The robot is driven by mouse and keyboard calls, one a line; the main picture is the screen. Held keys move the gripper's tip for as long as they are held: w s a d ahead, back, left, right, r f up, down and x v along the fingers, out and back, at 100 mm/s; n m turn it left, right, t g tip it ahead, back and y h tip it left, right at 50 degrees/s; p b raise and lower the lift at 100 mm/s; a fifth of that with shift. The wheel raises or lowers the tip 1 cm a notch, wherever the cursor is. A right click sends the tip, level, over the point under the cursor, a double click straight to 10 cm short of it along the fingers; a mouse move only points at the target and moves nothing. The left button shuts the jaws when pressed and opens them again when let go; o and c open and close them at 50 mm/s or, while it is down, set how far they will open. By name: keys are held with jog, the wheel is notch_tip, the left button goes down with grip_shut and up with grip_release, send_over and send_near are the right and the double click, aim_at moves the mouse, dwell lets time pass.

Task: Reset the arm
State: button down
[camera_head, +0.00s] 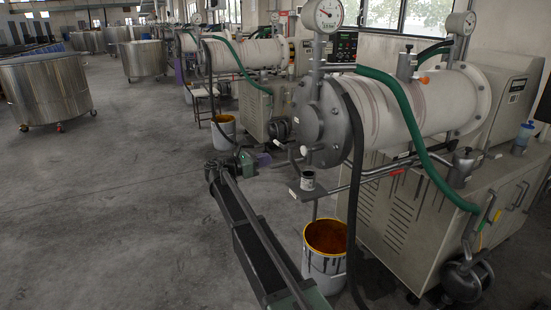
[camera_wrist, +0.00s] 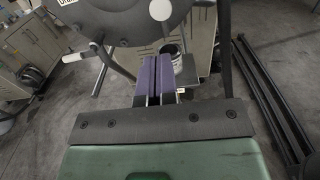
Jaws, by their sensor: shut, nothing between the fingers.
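My gripper (camera_wrist: 157,60) shows in the wrist view with its two purple fingers side by side and closed, with nothing between them.
The nearest mill (camera_head: 420,110) fills the right, with hoses and gauges. An open bucket (camera_head: 325,262) of orange-brown paint stands on the floor below the shelf. Steel tanks (camera_head: 45,92) stand at the far left.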

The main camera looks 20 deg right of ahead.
jog(key=shift+a, duration=0.1)
jog(key=s+a+f+m+g+y+p, duration=0.1)
jog(key=s+f+m+y+p, duration=0.1)
jog(key=s+f+m+y, duration=0.7)
jog(key=s+a+m+y+p, duration=0.2)
jog(key=s+m+y, duration=0.1)
jog(key=s, duration=0.6)
jog(key=s+a+m+g+y+p, duration=0.1)
jog(key=s+a+m+y+p, duration=0.1)
jog(key=s, duration=0.7)
jog(key=s+a+m+y+p, duration=0.2)
jog(key=s+m, duration=0.3)
jog(key=s, duration=0.5)
jog(key=shift+a+m+g+y, duration=0.3)
jog(key=shift+a+y, duration=0.15)
jog(key=shift+y, duration=0.45)
